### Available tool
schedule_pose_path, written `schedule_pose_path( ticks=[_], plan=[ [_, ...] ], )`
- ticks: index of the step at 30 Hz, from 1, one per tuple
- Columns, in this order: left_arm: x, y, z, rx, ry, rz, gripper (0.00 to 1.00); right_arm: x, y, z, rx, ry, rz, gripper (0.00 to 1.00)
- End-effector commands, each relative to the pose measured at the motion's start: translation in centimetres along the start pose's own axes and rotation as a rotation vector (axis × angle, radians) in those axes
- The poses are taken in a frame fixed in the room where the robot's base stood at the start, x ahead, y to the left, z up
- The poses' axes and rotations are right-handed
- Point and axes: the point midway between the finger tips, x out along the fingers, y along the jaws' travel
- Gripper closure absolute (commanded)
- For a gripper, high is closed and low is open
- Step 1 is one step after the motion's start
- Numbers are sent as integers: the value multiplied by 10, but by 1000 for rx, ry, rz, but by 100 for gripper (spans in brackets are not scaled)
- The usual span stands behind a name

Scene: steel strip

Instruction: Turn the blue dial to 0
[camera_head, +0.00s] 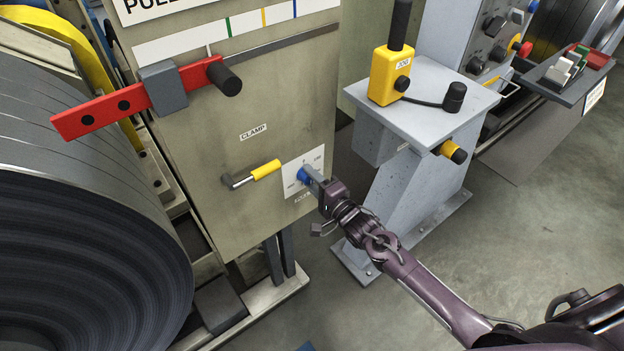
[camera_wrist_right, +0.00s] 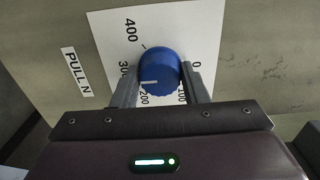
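The blue dial (camera_wrist_right: 158,75) sits on a white scale plate on the beige panel. It also shows in the head view (camera_head: 303,175), partly behind my right gripper. The plate reads 400, 300, 200, 100 and 0, with 0 at the right in the right wrist view. The dial's white mark points at about 200. My right gripper (camera_wrist_right: 160,84) has one finger on each side of the dial, and both look to be against it. It comes in from the lower right in the head view (camera_head: 310,180). My left gripper is not in view.
A yellow-handled lever (camera_head: 265,170) under the CLAMP label is close left of the dial. A red bar (camera_head: 130,99) with a black knob is above. A grey pedestal (camera_head: 415,190) with a yellow control box (camera_head: 392,75) stands right. A large steel coil (camera_head: 90,220) fills the left.

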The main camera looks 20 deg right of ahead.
Motion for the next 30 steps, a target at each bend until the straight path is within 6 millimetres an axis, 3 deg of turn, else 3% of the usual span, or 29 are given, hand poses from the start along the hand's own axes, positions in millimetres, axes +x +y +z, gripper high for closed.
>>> schedule_pose_path(
  ticks=[1, 5, 17, 30],
  plan=[
    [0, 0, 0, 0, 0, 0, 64, 0, 0, 0, 0, 0, 0, 67],
    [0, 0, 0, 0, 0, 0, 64, 0, 0, 0, 0, 0, 0, 84],
    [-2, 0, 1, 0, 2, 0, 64, 0, 0, 0, -77, 1, 1, 84],
    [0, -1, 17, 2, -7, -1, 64, 0, 0, 0, -441, 0, 1, 84]
  ],
)
